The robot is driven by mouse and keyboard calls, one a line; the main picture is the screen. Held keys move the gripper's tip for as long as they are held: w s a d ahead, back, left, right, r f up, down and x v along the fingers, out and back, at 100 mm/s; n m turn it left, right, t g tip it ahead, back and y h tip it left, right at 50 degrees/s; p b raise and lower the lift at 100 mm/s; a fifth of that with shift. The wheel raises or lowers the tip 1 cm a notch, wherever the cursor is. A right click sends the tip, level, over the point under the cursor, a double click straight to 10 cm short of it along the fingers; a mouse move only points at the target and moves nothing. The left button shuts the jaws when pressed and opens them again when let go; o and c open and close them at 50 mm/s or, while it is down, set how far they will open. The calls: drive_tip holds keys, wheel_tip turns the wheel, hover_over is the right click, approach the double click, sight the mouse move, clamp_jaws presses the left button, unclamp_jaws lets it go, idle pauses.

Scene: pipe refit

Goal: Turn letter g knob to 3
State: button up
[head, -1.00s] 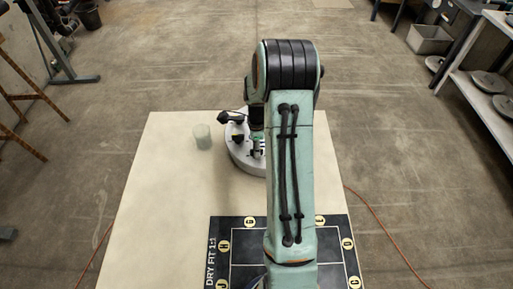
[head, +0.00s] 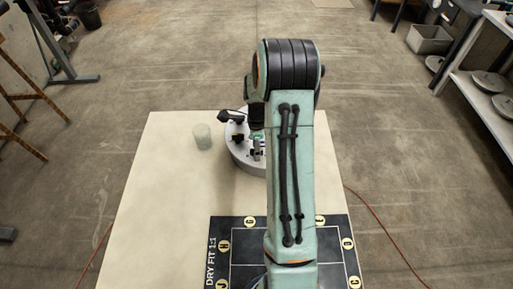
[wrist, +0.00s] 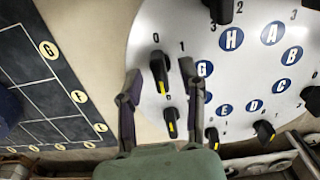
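A round white panel (wrist: 225,20) fills much of the wrist view, with blue letter discs and black knobs around its rim. The letter G disc (wrist: 205,69) is partly covered by my right finger. The black knob beside it (wrist: 158,66) has a yellow mark at its lower end, with digits 0 and 1 printed above and to its right. My gripper (wrist: 160,72) is open, with one finger on each side of this knob and gaps visible between. In the head view the panel (head: 238,160) is partly hidden by my arm.
Another knob (wrist: 170,121) sits just below, close to my right finger. More knobs line the rim, one at lower right (wrist: 264,130). A translucent cup (head: 202,137) stands left of the panel. A dark lettered mat (head: 224,224) lies on the near tabletop.

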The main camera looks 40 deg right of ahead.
wheel_tip(320, 180, up, 12)
idle(0.3)
drive_tip(key=shift+f, duration=0.1)
idle(0.3)
drive_tip(key=w+a+r+n+t+h, duration=0.1)
drive_tip(key=a+r+n, duration=0.2)
drive_tip(key=a+r, duration=0.35)
drive_tip(key=a+r+n+t, duration=0.1)
drive_tip(key=a+r+n, duration=0.25)
drive_tip(key=a, duration=0.55)
drive_tip(key=s+a+r+n, duration=0.1)
drive_tip(key=s+a+n, duration=0.5)
drive_tip(key=s+a, duration=0.2)
drive_tip(key=s+a+f+n+g+y, duration=0.1)
drive_tip(key=s+a+f+n+g, duration=0.1)
drive_tip(key=s+f+n, duration=0.4)
drive_tip(key=s+a+n, duration=0.1)
drive_tip(key=s+n, duration=0.4)
drive_tip(key=n, duration=0.4)
drive_tip(key=shift+y, duration=0.4)
drive_tip(key=shift+w, duration=0.1)
